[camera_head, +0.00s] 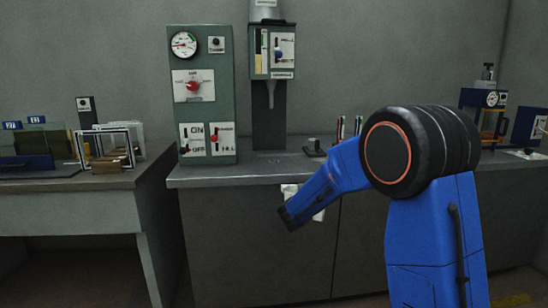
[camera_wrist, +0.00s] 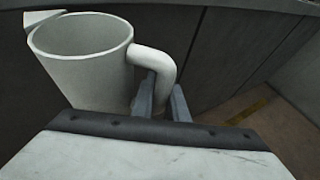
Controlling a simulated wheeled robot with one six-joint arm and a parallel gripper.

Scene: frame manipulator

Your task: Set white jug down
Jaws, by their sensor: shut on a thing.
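The white jug (camera_wrist: 85,70) fills the left of the wrist view. It looks upright, with its open rim and spout at the upper left; no contents show in the part of its inside that I see. My gripper (camera_wrist: 163,98) is shut on the jug's handle, one finger on each side of it. In the head view, parts of the white jug (camera_head: 318,215) show behind my blue arm, in front of the counter's cabinet face and below the counter top. My gripper is mostly hidden there by the arm.
The grey counter (camera_head: 260,172) carries a green control panel (camera_head: 203,95) and a dispenser (camera_head: 272,65) with a downward nozzle. Small items stand right of the dispenser. A lower bench (camera_head: 75,185) with frames is at left.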

